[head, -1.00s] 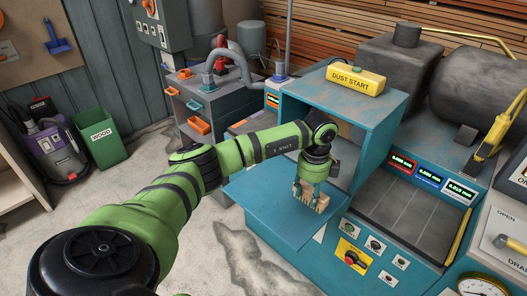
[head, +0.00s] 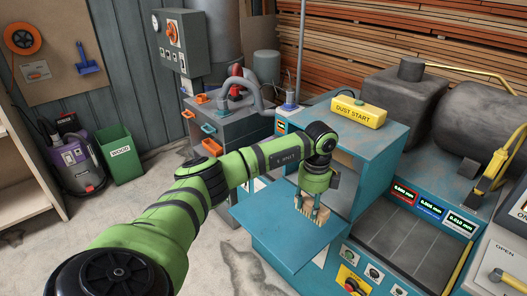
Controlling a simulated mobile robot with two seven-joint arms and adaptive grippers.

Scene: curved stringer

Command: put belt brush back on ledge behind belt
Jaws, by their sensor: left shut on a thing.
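My left gripper (head: 308,208) is shut on a small tan brush-like block (head: 307,216), whose lower edge looks toothed or bristled. The fingers cover part of it. It is over the teal infeed table (head: 268,228), in front of the teal machine hood; I cannot tell whether it touches the table. The dark grey belt (head: 408,238) lies to the right, sunk in the teal machine. A teal ledge (head: 425,165) runs behind the belt, below the dark tank. My right gripper is not in view.
The hood with the yellow DUST START box (head: 358,111) stands between my gripper and the ledge. Digital readouts (head: 430,207) and a yellow tool (head: 492,172) are at the right. A control panel (head: 360,270) is in front. The belt surface looks clear.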

